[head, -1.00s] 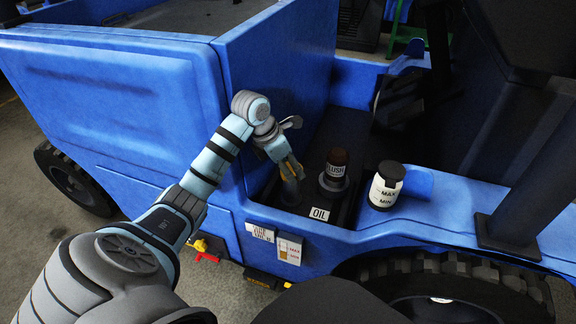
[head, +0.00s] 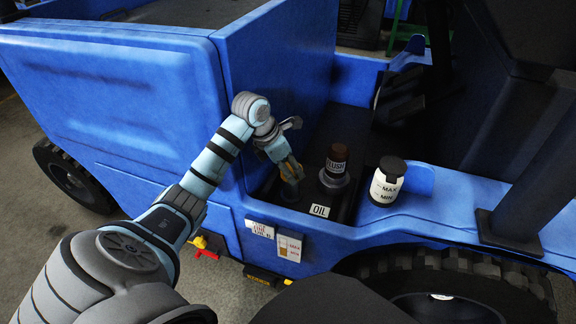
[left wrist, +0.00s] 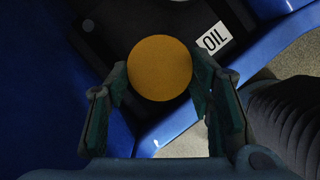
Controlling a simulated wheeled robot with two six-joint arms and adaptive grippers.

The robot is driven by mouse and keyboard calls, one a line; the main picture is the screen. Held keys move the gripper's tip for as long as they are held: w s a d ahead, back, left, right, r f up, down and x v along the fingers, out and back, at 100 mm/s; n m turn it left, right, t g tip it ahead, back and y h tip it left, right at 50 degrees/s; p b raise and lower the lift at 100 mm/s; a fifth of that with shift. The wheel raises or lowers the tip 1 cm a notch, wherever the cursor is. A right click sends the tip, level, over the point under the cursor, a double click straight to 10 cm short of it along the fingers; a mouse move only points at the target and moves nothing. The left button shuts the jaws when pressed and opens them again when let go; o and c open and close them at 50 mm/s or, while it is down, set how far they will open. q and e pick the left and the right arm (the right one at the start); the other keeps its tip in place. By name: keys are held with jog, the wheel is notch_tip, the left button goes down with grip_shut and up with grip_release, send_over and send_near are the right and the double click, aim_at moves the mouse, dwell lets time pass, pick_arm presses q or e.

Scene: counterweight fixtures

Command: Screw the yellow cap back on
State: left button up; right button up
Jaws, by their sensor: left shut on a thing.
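The yellow cap (left wrist: 160,68) is a round disc between the fingers of my left gripper (left wrist: 160,85) in the left wrist view. In the head view my left gripper (head: 291,170) points down over the dark recess, above a short grey neck (head: 289,190). The gripper is shut on the cap. The cap hides what is directly under it in the wrist view, so I cannot tell whether it touches the neck. My right gripper is not in view.
A white MAX/MIN container (head: 387,182) with a black lid stands further right. An OIL label (head: 319,211) is on the recess front. A tall blue panel (head: 278,80) rises behind.

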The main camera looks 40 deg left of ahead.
pick_arm(q)
jog(key=shift+f, duration=0.2)
dwell(0.4)
jog(key=shift+f, duration=0.15)
jog(key=o, duration=1.1)
notch_tip(320, 180, up, 10)
